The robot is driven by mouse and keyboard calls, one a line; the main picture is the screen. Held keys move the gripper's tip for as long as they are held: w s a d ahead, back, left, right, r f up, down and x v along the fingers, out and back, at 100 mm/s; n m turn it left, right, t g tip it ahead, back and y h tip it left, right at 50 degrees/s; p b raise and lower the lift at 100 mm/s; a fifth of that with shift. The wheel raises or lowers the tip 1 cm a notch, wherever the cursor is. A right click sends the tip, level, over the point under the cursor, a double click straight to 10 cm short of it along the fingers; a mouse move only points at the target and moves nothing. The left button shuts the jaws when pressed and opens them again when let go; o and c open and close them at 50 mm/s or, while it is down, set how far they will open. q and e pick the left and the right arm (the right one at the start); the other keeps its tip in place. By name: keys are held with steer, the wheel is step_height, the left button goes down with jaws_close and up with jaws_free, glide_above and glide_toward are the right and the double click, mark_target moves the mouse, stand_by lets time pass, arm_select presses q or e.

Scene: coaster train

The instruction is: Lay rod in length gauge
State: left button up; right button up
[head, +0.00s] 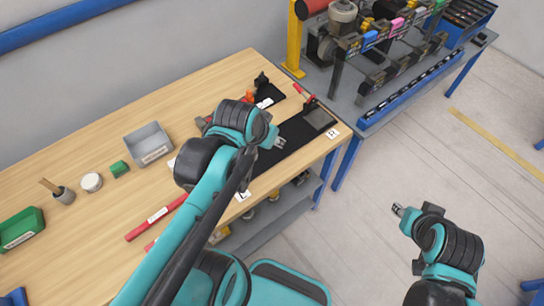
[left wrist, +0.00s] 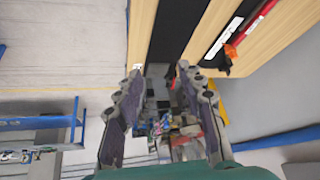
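A red rod (head: 157,217) with a white label lies on the wooden table, left of my left arm. Another red piece (head: 152,244) shows just below it, mostly hidden behind that arm. A red bar (left wrist: 255,15) with white and orange parts shows in the left wrist view; I cannot tell whether it is the gauge. My left gripper (head: 277,140) is over the long black strip (head: 297,133). In the left wrist view its fingers (left wrist: 163,105) are apart, with nothing seen held between them. My right gripper (head: 398,210) hangs over the floor, clear of the table; its opening is too small to judge.
A grey bin (head: 149,144), green block (head: 120,169), white round tub (head: 91,182), cup (head: 63,194) and green tray (head: 20,230) stand on the left of the table. A bench with equipment (head: 375,85) stands behind right.

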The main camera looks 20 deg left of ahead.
arm_select(q)
steer(key=shift+n+t, duration=0.4)
steer(key=s+d, duration=0.1)
steer(key=s+f, duration=0.1)
steer(key=s+d+f, duration=0.1)
steer(key=s, duration=0.1)
steer(key=shift+d+f, duration=0.25)
steer(key=shift+d, duration=0.05)
step_height(320, 180, down, 11)
steer(key=b, duration=1)
steer(key=shift+r+b, duration=0.15)
steer(key=shift+b, duration=0.2)
